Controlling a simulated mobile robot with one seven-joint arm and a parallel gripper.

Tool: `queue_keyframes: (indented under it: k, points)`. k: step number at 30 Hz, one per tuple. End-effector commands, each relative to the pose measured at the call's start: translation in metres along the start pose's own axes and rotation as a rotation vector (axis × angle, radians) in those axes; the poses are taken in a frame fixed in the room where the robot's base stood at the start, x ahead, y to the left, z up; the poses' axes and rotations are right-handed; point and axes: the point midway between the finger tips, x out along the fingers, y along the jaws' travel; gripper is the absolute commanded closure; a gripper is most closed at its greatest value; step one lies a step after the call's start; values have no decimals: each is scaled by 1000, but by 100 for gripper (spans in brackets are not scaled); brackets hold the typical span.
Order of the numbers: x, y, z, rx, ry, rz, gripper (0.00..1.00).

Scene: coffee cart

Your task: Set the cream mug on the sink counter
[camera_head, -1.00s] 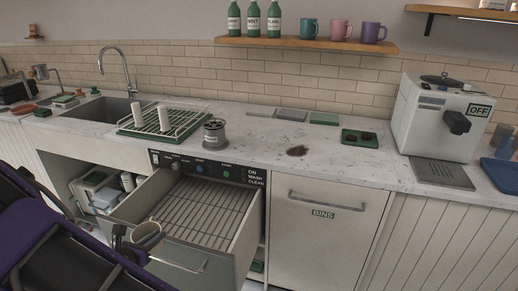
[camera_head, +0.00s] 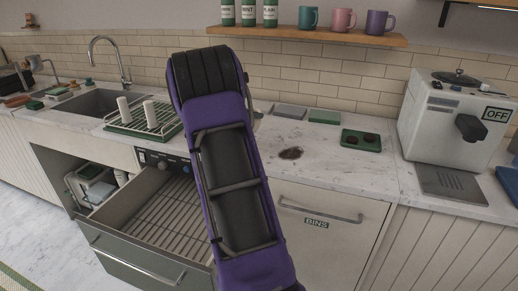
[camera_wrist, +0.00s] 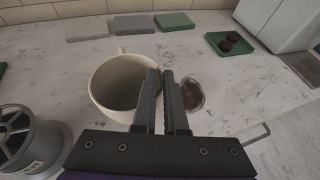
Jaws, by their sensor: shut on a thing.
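The cream mug (camera_wrist: 112,82) shows in the wrist view, upright with its opening up and its handle at the far side. My gripper (camera_wrist: 164,73) is shut on the mug's right wall, with one finger inside the rim. The mug is over the white marble sink counter (camera_wrist: 240,98); I cannot tell whether its base touches the surface. In the head view my purple arm hides the gripper and mug, and crosses in front of the counter (camera_head: 340,174).
A grey canister (camera_wrist: 27,142) stands left of the mug. A dark stain (camera_wrist: 193,94) lies close on its right. Flat blocks (camera_wrist: 133,24) lie behind, and a green tray (camera_wrist: 230,47) is farther right. The dish rack (camera_head: 150,124) is left of my arm, above the open drawer (camera_head: 150,225).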

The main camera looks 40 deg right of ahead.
Motion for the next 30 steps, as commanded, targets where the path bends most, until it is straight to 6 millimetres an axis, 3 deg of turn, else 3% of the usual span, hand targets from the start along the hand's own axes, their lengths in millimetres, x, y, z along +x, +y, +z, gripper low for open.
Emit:
queue_keyframes:
  k: [4, 13, 20, 25, 30]
  points:
    - [11, -10, 13, 7, 1, -13, 100]
    - [32, -10, -32, 4, 1, -15, 100]
    - [40, -10, -49, 6, 1, -15, 100]
    - [50, -10, -72, 5, 2, -15, 100]
    - [51, -10, -74, 7, 1, -14, 100]
